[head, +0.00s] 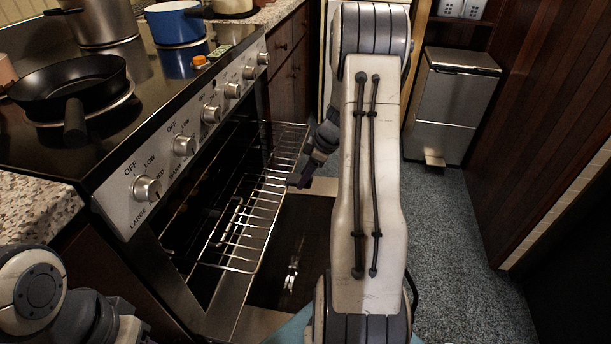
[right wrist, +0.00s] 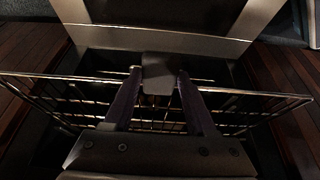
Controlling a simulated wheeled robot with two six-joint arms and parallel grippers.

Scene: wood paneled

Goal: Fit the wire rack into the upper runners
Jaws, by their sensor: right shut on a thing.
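The wire rack (head: 247,232) is a silver grid at the oven's open front, partly in the opening and partly out over the lowered door. In the right wrist view its front rail (right wrist: 255,93) runs across the picture. My right gripper (head: 299,181) is at the rack's outer edge, and in the right wrist view its fingers (right wrist: 160,85) are closed on the rail near the middle. The oven (head: 165,238) has a dark interior, and I cannot make out the upper runners or whether the rack touches them. Only part of my left arm shows at lower left; its gripper is out of frame.
The lowered oven door (head: 307,235) lies below the rack. A black frying pan (head: 70,84) and blue pot (head: 176,24) stand on the cooktop above. A grey bin (head: 450,105) stands at the back right. The carpet (head: 455,235) on the right is clear.

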